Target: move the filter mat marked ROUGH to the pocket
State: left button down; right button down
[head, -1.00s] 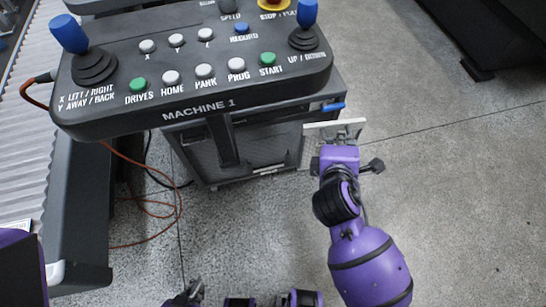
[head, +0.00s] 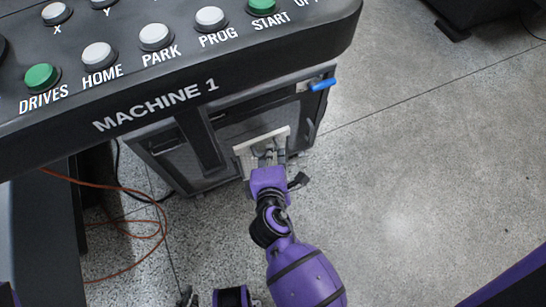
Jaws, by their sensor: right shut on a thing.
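My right gripper (head: 268,160) is shut on a thin pale panel (head: 247,157), which looks like the filter mat. It holds the panel by the near side, in front of the dark cabinet (head: 172,160) below the console. No ROUGH mark can be read on it. The gripper hides the panel's middle. I cannot tell whether the panel touches the cabinet front, and I cannot make out a pocket clearly. A small dark part at the bottom edge may be my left gripper (head: 190,297); its jaws cannot be made out.
The MACHINE 1 console (head: 150,100), with several buttons, overhangs the cabinet. A blue handle (head: 322,84) juts from the cabinet's upper right. An orange cable (head: 130,190) lies on the floor at left. The speckled floor (head: 420,190) to the right is clear.

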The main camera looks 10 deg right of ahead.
aim_at(261, 141)
jog(key=shift+w+a+f+b, duration=0.1)
jog(key=shift+w+a+b, duration=0.3)
jog(key=shift+w, duration=0.7)
jog(key=shift+w+a+f+b, duration=0.15)
jog(key=shift+w+a+b, duration=0.25)
jog(key=shift+w, duration=0.7)
jog(key=shift+w+a+f+b, duration=0.1)
jog(key=shift+w+a+b, duration=0.3)
jog(key=shift+w, duration=0.7)
jog(key=w, duration=0.1)
jog(key=w+b, duration=0.1)
jog(key=shift+w+a+f+b, duration=0.1)
jog(key=shift+w+a+b, duration=0.2)
jog(key=shift+w, duration=0.05)
jog(key=shift+w+a, duration=0.1)
jog(key=shift+w, duration=0.05)
jog(key=shift+p, duration=0.55)
jog(key=shift+f, duration=0.15)
